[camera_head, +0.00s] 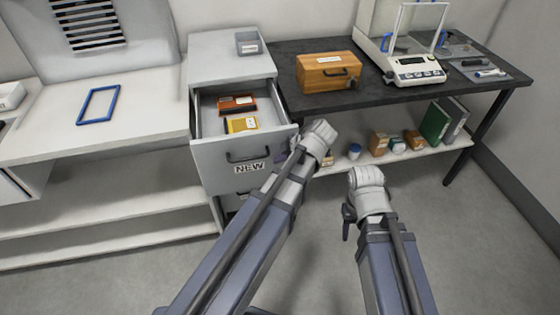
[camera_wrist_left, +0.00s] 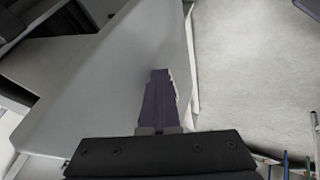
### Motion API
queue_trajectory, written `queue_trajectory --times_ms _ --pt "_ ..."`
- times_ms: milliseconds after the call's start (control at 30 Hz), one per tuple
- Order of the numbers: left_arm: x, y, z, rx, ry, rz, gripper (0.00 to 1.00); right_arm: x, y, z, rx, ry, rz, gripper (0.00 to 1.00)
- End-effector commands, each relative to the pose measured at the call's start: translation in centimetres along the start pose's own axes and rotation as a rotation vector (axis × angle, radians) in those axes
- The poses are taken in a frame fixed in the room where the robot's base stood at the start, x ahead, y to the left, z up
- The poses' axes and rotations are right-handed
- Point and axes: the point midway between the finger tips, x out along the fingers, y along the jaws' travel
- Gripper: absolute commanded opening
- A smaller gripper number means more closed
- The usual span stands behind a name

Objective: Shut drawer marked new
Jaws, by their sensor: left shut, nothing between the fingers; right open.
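The drawer marked NEW (camera_head: 215,152) is the top drawer of the grey cabinet (camera_head: 228,67) and stands pulled out, with a dark handle and the label on its front. An orange-red box (camera_head: 237,105) and a yellow box (camera_head: 242,125) lie inside. My left gripper (camera_head: 284,156) is shut and empty by the right end of the drawer front. In the left wrist view its purple fingers (camera_wrist_left: 160,98) overlap a pale grey panel (camera_wrist_left: 105,85); I cannot tell whether they touch it. My right gripper (camera_head: 348,217) is open, away from the drawer to its right, mostly hidden by its wrist.
A small grey tray (camera_head: 249,48) sits on the cabinet top. Right of it, a black table (camera_head: 375,87) holds a wooden box (camera_head: 328,72) and a balance (camera_head: 412,68). Below is a shelf with jars and binders. A white bench (camera_head: 140,128) with a blue frame (camera_head: 98,104) stands left.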

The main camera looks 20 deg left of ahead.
Motion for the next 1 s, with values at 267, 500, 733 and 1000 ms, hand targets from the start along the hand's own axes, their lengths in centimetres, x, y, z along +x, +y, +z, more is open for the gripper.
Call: queue_trajectory --times_ms 267,500,733,1000 --pt "3.1 6.2 0.2 -0.003 0.002 0.001 0.0 0.0 0.0 0.0 0.0 0.0 0.0 0.5" --pt "6.3 12.2 0.2 -0.002 0.002 0.001 0.0 0.0 0.0 0.0 0.0 0.0 0.0 0.5" --pt "9.2 17.6 0.2 -0.002 0.001 0.0 0.0 0.0 0.0 0.0 0.0 0.0 0.0 0.5" --pt "11.9 22.5 0.1 -0.001 0.0 0.001 0.0 0.0 0.0 0.0 0.0 0.0 0.0 0.5"
